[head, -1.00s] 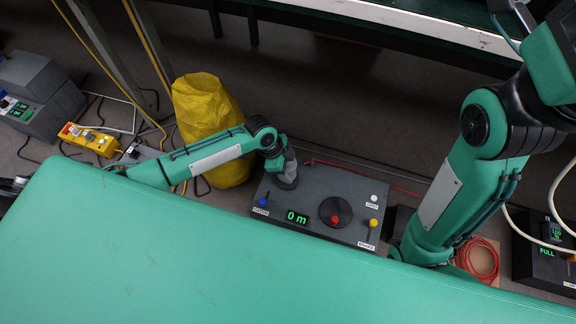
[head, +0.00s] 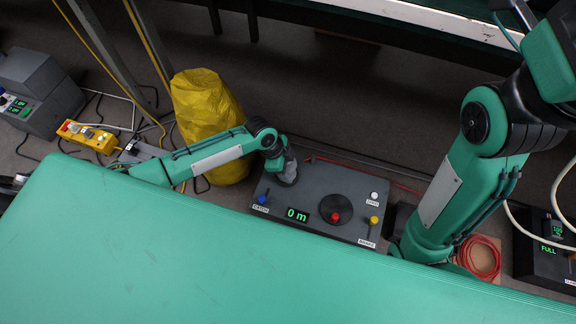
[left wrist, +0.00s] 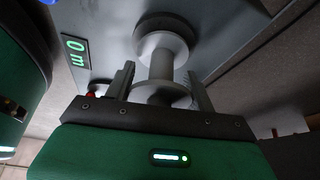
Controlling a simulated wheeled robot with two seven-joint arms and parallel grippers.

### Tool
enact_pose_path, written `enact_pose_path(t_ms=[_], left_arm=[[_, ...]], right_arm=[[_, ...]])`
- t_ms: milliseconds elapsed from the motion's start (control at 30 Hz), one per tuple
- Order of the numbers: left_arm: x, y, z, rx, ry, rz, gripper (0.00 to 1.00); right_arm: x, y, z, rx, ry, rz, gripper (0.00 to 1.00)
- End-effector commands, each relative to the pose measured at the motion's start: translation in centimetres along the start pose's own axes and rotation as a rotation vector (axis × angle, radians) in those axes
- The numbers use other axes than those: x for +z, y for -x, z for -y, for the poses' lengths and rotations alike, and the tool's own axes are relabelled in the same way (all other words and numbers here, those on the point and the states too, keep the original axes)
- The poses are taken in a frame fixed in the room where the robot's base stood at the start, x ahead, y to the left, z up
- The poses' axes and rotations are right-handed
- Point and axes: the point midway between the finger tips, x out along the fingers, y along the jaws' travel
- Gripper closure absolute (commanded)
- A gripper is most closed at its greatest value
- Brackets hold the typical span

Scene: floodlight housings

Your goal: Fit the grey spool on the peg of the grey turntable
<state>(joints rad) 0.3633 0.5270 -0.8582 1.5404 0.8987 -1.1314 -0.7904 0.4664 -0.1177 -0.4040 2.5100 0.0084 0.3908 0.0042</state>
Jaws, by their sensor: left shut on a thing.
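The grey spool (left wrist: 161,66) has a round flange at each end and stands between the two fingers of my left gripper (left wrist: 160,88) in the left wrist view. My left gripper is shut on it at the near flange. Beyond its far flange is the grey turntable (left wrist: 166,22), a round disc on the box top, in line with the spool. Whether the peg is inside the spool is hidden. In the head view my left gripper (head: 284,170) is over the back left of the box, with the spool and turntable mostly covered. My right gripper is not in view.
The dark box (head: 300,190) has a "0 m" display (head: 297,215), a black disc with a red knob (head: 335,212), and blue, white and yellow knobs. A yellow sack (head: 205,115) stands left. A red cable coil (head: 482,258) lies right.

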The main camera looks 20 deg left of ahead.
Motion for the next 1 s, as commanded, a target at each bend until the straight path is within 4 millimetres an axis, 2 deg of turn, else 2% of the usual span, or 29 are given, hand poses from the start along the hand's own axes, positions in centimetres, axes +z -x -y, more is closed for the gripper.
enact_pose_path(t_ms=[500,533,633,1000], left_arm=[[0.41,-1.02,0.00,0.000,0.001,0.000,0.69],[0.40,-0.98,0.00,-0.001,0.001,0.000,0.41],[0.40,-0.96,0.00,0.000,0.000,0.000,0.21],[0.42,-0.96,-0.01,0.000,0.001,0.000,0.20]], right_arm=[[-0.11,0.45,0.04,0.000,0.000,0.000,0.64],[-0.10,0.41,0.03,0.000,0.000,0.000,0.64],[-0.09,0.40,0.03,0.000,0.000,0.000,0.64],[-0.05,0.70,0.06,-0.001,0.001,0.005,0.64]])
